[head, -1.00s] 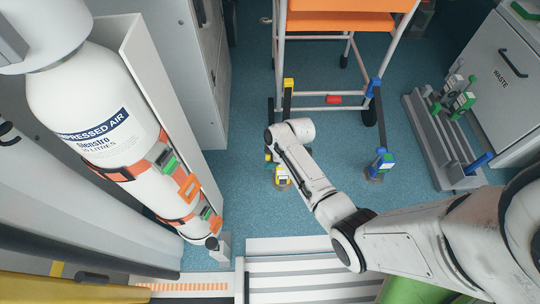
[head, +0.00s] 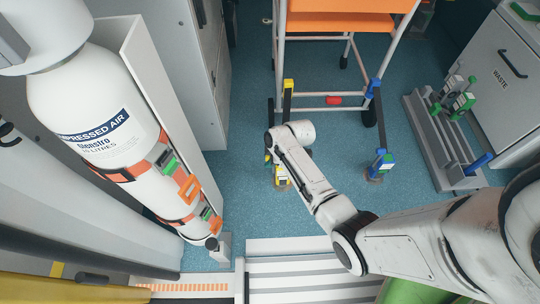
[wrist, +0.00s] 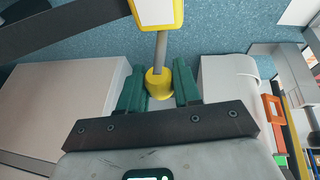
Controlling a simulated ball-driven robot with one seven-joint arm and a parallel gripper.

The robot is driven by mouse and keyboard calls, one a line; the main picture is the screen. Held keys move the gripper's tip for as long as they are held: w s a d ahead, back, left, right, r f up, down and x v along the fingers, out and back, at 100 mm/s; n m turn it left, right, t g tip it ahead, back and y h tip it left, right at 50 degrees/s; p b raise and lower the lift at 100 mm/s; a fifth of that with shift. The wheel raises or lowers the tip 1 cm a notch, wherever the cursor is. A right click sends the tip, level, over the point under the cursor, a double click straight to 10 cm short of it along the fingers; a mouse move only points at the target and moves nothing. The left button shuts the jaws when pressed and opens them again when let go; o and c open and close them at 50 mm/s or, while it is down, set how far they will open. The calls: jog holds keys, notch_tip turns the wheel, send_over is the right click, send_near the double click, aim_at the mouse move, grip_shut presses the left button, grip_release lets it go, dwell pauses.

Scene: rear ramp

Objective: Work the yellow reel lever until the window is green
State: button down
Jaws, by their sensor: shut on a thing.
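The yellow reel (head: 282,177) is low on the floor in front of the orange chair in the head view, partly hidden by my arm. In the wrist view its yellow housing (wrist: 158,12) is cut off by the top edge and shows a pale, whitish panel; I see no green on it. A grey shaft (wrist: 161,52) runs from the housing to a yellow lever end (wrist: 158,84). My gripper (wrist: 160,92) has its dark green fingers on either side of this lever end and is shut on it.
The orange chair (head: 350,22) stands just beyond, with a blue reel (head: 380,163) at its right. A white air cylinder (head: 95,110) is strapped at left. A grey rack (head: 440,140) and waste cabinet (head: 505,85) are at right. Some blue floor is clear between them.

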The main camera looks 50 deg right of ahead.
jog(key=s+a+f+t+h+p, duration=0.1)
jog(key=s+a+f+h+p, duration=0.1)
jog(key=s+a+p, duration=0.1)
jog(key=shift+s+a+f+n+t, duration=0.3)
jog(key=shift+s+a, duration=0.35)
jog(key=shift+a, duration=0.55)
jog(key=c, duration=0.9)
grip_release()
jog(key=shift+r, duration=0.15)
jog(key=shift+o, duration=0.2)
jog(key=shift+d, duration=0.1)
jog(key=shift+r, duration=0.15)
